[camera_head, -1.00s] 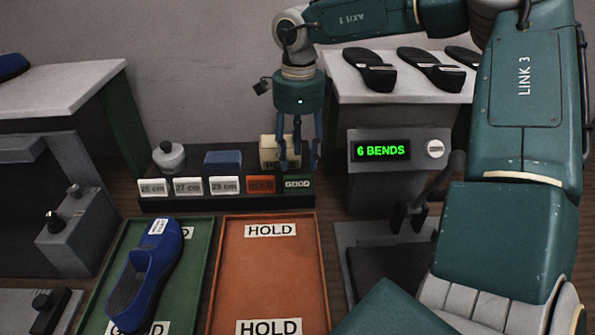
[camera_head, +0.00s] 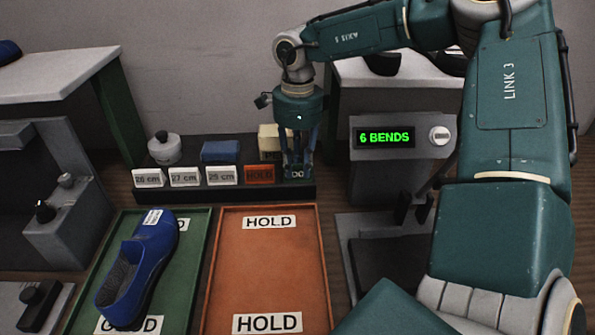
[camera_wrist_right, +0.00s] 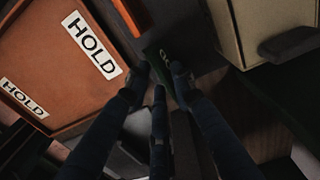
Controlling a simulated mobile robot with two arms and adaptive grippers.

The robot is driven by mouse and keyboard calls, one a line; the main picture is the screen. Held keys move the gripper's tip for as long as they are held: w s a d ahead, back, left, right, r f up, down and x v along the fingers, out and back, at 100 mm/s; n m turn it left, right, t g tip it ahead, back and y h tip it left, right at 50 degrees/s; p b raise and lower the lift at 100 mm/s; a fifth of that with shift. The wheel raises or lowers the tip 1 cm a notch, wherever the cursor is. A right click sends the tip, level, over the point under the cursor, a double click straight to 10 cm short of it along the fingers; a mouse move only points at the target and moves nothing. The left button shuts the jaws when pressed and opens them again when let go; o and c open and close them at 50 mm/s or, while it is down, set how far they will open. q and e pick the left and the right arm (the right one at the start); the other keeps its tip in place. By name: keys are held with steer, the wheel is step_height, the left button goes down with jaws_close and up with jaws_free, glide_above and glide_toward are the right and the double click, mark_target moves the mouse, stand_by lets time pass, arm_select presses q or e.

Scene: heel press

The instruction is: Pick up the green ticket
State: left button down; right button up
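The green ticket stands at the right end of the dark ticket rack (camera_head: 225,187), mostly hidden behind my right gripper's fingers. Part of its dark green, lettered face (camera_wrist_right: 164,58) shows between the fingertips in the right wrist view. My right gripper (camera_head: 298,173) points down at that end of the rack, its fingers spread around the ticket. A gap shows between the fingertips (camera_wrist_right: 160,75), so it looks open; contact with the ticket cannot be made out. My left gripper is not in view.
An orange ticket (camera_head: 259,174) stands just left, beside several white size cards. A cream box (camera_head: 268,138) is close behind the gripper. The display unit (camera_head: 400,150) reads 6 BENDS. The orange HOLD tray (camera_head: 265,265) is empty; a blue shoe (camera_head: 140,268) lies on the green tray (camera_head: 178,290).

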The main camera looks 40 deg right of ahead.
mark_target(298, 168)
steer(key=shift+r, duration=0.1)
stand_by(0.3)
step_height(298, 168, up, 20)
steer(key=p, duration=1.2)
steer(key=shift+p, duration=0.3)
